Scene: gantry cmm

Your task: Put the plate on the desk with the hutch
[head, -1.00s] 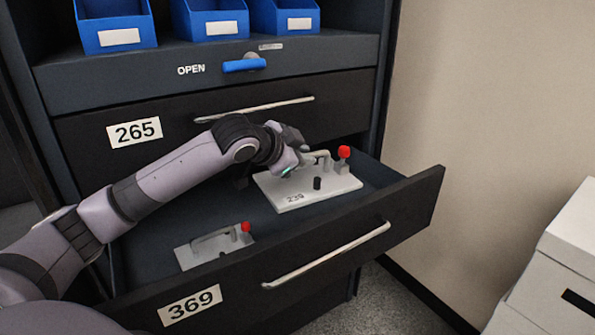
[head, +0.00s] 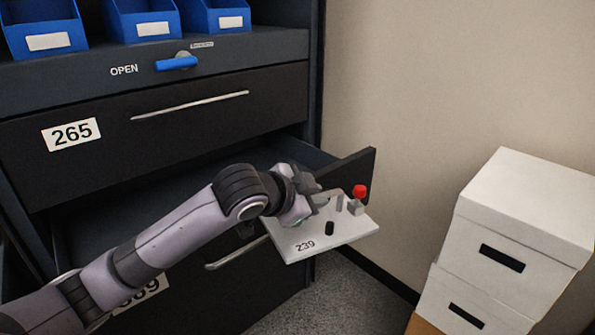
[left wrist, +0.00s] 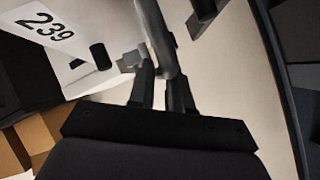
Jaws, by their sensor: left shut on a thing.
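The plate (head: 330,240) is a flat light-grey fixture plate marked 239, with a red knob, a black peg and a handle on top. In the head view it is held in the air in front of the open drawer, above the floor. My left gripper (head: 305,203) is shut on the plate's handle. In the left wrist view the plate (left wrist: 85,62) shows at the upper left, and the fingers (left wrist: 160,85) close around the handle bar. My right gripper is not in view. The desk with the hutch is not in view.
The open drawer (head: 362,172) labelled 369 lies behind and below my left arm. Above it are the shut drawer 265 (head: 180,135) and a shelf of blue bins (head: 220,18). White boxes (head: 520,215) are stacked at the right by the wall. Grey floor (head: 350,295) is free between.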

